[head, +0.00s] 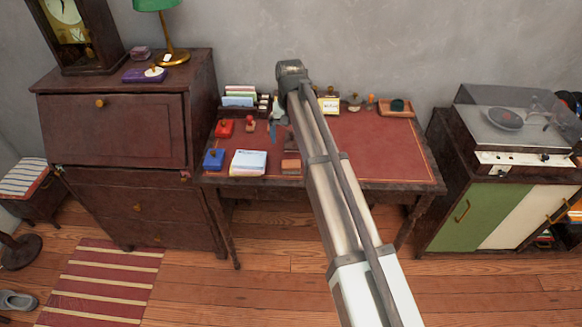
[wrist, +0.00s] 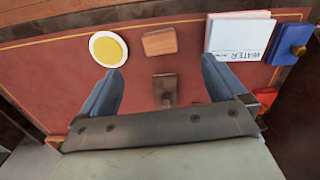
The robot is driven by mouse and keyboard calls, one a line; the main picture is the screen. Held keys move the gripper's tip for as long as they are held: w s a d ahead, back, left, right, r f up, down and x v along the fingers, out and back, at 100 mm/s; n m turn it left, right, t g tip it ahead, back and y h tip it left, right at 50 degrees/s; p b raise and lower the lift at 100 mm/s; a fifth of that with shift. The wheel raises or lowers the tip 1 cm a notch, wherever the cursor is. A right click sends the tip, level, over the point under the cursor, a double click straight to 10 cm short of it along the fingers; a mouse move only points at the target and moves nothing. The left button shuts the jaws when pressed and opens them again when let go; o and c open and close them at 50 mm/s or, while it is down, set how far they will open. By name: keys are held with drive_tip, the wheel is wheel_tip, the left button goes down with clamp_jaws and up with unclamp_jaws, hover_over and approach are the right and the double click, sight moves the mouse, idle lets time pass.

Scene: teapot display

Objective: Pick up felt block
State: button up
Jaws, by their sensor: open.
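Two small brown blocks lie on the red desk top. I cannot tell for sure which is the felt block. The plain orange-brown block (wrist: 159,42) lies just beyond my fingertips in the wrist view and near the desk's front edge in the head view (head: 291,167). The darker brown block (wrist: 165,90), with a small raised part, shows between my fingers; it appears just behind the plain one in the head view (head: 290,145). My gripper (wrist: 160,72) is open and empty above the desk, its blue-grey fingers wide apart. The arm partly hides it in the head view (head: 278,129).
A card stack (wrist: 238,38) marked WATER and a blue item (wrist: 290,42) lie beside the blocks. A round yellow item with a white rim (wrist: 108,49) is on the other side. A letter rack (head: 240,99) stands behind. The desk's right half (head: 390,145) is mostly clear.

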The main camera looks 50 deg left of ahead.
sight(291, 164)
drive_tip(key=f, duration=1.3)
drive_tip(key=shift+w+a+f, duration=0.1)
drive_tip(key=shift+w+a, duration=0.25)
drive_tip(key=shift+w, duration=0.05)
drive_tip(key=shift+c, duration=0.3)
drive_tip(key=c, duration=1)
